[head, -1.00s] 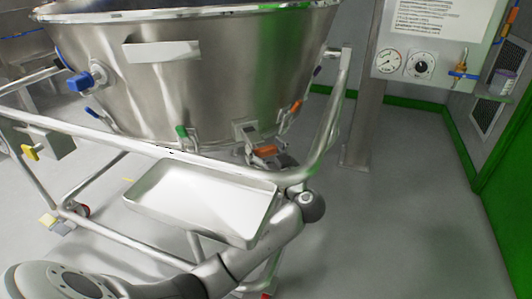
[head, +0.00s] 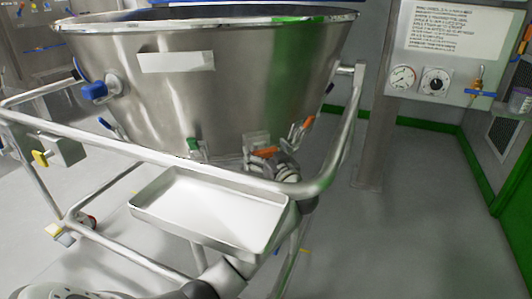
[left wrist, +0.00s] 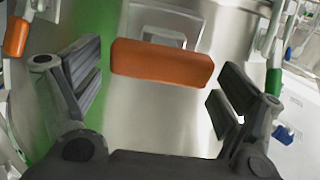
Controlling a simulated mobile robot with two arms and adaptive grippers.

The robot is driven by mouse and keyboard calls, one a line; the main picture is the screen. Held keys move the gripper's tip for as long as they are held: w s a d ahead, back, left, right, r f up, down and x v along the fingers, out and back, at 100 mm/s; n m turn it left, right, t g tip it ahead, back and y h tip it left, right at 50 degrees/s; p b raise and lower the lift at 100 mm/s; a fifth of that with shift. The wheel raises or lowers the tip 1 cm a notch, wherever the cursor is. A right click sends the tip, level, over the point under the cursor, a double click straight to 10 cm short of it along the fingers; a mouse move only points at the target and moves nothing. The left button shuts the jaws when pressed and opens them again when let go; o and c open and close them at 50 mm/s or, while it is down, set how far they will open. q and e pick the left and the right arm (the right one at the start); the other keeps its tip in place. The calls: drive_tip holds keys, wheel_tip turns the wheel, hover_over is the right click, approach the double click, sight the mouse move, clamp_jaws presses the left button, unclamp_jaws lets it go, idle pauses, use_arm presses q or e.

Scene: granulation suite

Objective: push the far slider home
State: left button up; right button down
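The steel bowl (head: 240,90) has orange-handled sliding or latch parts low on its wall, and I cannot tell which one is the far slider. One orange handle (head: 265,153) is at the front on a grey bracket. Another orange handle (head: 308,122) is farther right. My left gripper (head: 284,164) is at the front handle, partly hidden by the cart rail. In the left wrist view the gripper (left wrist: 160,88) is open, with the orange bar (left wrist: 163,64) between and beyond its fingers. Contact is not clear. My right gripper is not in view.
The cart rail (head: 150,158) passes in front of the bowl. An empty steel tray (head: 160,223) hangs below it. A green handle (head: 195,147) is left of the front orange one. A gauge panel (head: 445,60) stands at right. The floor at right is clear.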

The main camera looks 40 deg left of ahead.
use_arm(q)
drive_tip(key=v, duration=1.2)
drive_tip(key=shift+f, duration=0.1)
idle(0.4)
